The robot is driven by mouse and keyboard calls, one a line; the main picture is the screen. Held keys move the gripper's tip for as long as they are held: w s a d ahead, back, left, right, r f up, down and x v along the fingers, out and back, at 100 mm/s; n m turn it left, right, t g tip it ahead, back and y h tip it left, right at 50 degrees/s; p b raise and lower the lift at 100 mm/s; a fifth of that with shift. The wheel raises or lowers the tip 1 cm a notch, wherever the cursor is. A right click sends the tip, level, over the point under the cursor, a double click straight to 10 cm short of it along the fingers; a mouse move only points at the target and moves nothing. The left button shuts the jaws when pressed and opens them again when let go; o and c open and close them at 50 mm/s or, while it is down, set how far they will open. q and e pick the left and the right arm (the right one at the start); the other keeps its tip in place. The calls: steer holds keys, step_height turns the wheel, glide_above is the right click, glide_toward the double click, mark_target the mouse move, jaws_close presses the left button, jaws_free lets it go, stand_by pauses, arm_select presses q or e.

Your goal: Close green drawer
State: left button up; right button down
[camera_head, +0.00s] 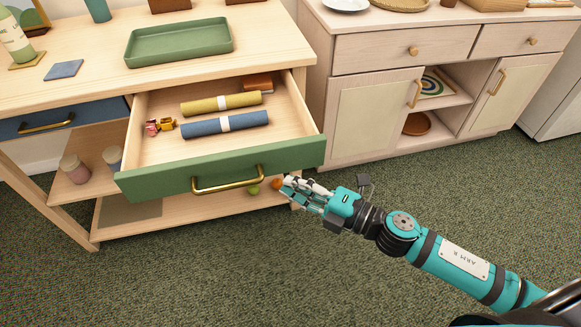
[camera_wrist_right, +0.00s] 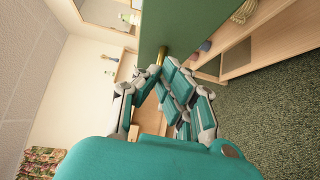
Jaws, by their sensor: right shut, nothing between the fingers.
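The green drawer (camera_head: 160,181) of the wooden cabinet stands pulled out, with a brass handle (camera_head: 228,185) on its front. Inside it lie a yellow roll (camera_head: 208,104), a blue roll (camera_head: 200,126) and small items. My right gripper (camera_head: 286,185) is shut and empty, just right of the handle and close to the drawer front. In the right wrist view the green front (camera_wrist_right: 178,22) rises ahead of my fingers (camera_wrist_right: 166,72), and part of the handle (camera_wrist_right: 161,56) shows by the fingertips. Whether they touch is unclear. My left gripper is out of view.
A blue drawer (camera_head: 60,118) sits shut at the left. A green tray (camera_head: 180,58) rests on the cabinet top. A lower shelf holds a green and an orange ball (camera_head: 277,183). A pale cabinet (camera_head: 372,120) stands at the right. Carpet in front is clear.

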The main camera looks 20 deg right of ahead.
steer(key=w, duration=0.3)
steer(key=shift+w, duration=0.4)
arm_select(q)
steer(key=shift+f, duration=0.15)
arm_select(e)
steer(key=shift+w, duration=0.1)
